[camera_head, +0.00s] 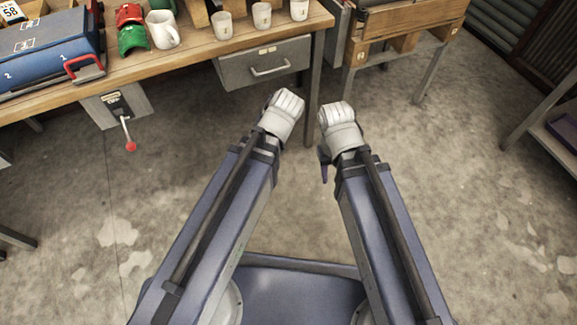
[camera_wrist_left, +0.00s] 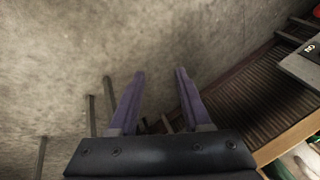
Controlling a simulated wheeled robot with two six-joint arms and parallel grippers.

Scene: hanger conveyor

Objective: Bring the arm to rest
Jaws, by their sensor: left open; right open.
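Both of my arms reach forward side by side over the open floor, short of the workbench. In the left wrist view my left gripper (camera_wrist_left: 160,73) shows two purple fingers standing apart with nothing between them. In the head view the left wrist hides its fingers. My right gripper (camera_head: 324,168) shows in the head view as a dark purple finger beside the pale wrist; the rest is hidden behind the wrist. It is open, and I see nothing held in it.
A wooden workbench (camera_head: 190,58) crosses the top left, with a grey drawer (camera_head: 264,66) below. On it are a blue toolbox (camera_head: 45,52), a white mug (camera_head: 162,29) and several cups. A red-knobbed lever (camera_head: 130,146) hangs below. A second wooden bench (camera_head: 410,18) stands at top right. Floor between is clear.

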